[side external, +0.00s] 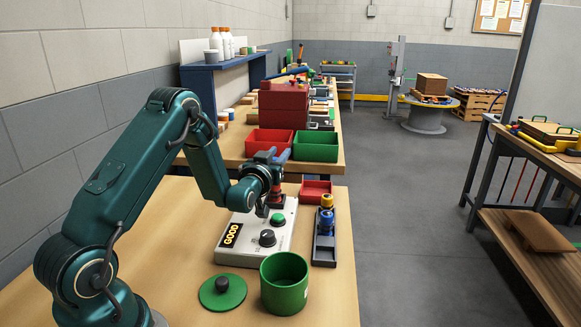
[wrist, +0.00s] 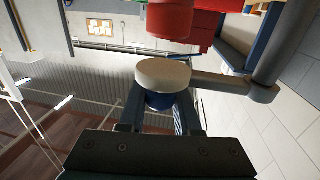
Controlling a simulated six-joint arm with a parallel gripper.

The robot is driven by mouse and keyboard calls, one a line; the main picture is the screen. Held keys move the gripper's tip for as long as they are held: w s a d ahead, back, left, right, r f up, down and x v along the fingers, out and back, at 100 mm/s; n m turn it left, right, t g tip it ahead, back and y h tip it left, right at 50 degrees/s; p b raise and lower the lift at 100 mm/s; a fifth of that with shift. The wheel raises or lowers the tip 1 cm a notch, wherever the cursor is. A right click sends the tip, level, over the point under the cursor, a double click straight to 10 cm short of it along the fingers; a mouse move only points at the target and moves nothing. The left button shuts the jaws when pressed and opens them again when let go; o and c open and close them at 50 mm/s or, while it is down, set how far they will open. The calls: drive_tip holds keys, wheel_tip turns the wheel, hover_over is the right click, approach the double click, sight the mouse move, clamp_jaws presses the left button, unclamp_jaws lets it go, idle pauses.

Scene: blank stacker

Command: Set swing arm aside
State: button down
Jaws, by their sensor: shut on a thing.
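In the wrist view my gripper (wrist: 161,101) has its two fingers on either side of a blue knob-like part (wrist: 158,104) under a round cream disc. The disc is at the end of the swing arm (wrist: 222,80), whose pale bar runs right to a dark post (wrist: 277,60). A red cylindrical part (wrist: 170,20) is just beyond the disc, with a gap visible. In the side view my gripper (side external: 275,157) is above the far end of the grey box (side external: 236,255), near a red part (side external: 277,199). The swing arm is hard to make out there.
The grey box has a lit GOOD sign (side external: 232,235), a green button and a black knob. A green cup (side external: 284,290) and a green lid (side external: 222,296) stand in front. A black tray (side external: 324,258) with blue and yellow parts is right. Red and green bins (side external: 315,147) are behind.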

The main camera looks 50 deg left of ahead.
drive_tip(key=shift+a, duration=0.1)
idle(0.3)
drive_tip(key=a+n+g+y, duration=0.6)
drive_tip(key=n+g, duration=0.3)
drive_tip(key=g, duration=0.3)
drive_tip(key=shift+a+n+g+y, duration=0.3)
drive_tip(key=shift+g+y, duration=0.1)
drive_tip(key=shift+y, duration=0.3)
drive_tip(key=shift+s+a+n+g, duration=0.2)
drive_tip(key=shift+a+n+g, duration=0.25)
drive_tip(key=shift+g, duration=0.25)
drive_tip(key=c, duration=0.6)
unclamp_jaws()
drive_tip(key=shift+d, duration=0.1)
drive_tip(key=shift+d, duration=2.5)
